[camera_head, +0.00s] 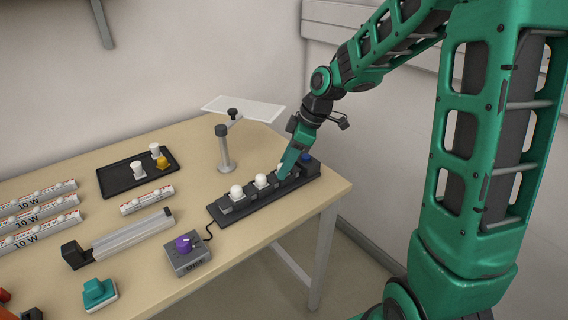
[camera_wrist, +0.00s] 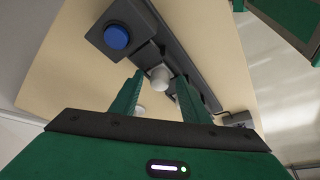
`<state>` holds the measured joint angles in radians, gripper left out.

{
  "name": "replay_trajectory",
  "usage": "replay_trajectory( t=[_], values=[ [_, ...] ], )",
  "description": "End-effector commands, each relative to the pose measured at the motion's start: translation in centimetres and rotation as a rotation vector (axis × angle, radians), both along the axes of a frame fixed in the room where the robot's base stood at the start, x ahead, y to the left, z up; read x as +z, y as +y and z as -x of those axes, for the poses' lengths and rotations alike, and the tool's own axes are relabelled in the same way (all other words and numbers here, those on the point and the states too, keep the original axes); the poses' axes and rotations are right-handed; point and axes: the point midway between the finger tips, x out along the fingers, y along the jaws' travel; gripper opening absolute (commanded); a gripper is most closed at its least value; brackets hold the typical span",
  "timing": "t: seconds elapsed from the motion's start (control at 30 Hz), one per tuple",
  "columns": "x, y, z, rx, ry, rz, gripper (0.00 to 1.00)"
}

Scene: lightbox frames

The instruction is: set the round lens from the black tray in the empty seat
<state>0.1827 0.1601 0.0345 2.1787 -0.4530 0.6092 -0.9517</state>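The black tray (camera_head: 118,182) lies at the back of the table in the head view. It holds two white pieces (camera_head: 137,171) and a yellow one (camera_head: 162,162). The dark seat strip (camera_head: 224,217) runs along the table's right side, with round white lenses (camera_head: 237,192) and (camera_head: 261,181) in its left seats. My gripper (camera_head: 281,176) is low over the strip's right part and hides the seat there. In the wrist view my gripper (camera_wrist: 158,98) has its fingers apart. A white lens (camera_wrist: 160,77) on the strip shows just beyond and between the fingertips; I cannot tell whether they touch it.
A blue button (camera_wrist: 116,37) sits at the strip's end. A grey post (camera_head: 223,150) with a pale panel (camera_head: 243,108) stands behind the strip. A grey box with a purple knob (camera_head: 184,244) is in front. Labelled boxes (camera_head: 38,208) lie left.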

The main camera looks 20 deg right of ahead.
Motion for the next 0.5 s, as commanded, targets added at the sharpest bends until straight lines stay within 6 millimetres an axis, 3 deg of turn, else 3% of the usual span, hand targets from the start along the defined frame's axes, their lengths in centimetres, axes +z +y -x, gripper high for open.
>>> replay_trajectory(
  t=[0.23,0.5],
  values=[
    [1.4,-0.4,0.1,-0.001,-0.003,-0.001,0.42],
    [6.2,-2.2,1.0,-0.001,-0.005,0.001,0.42]
  ],
)
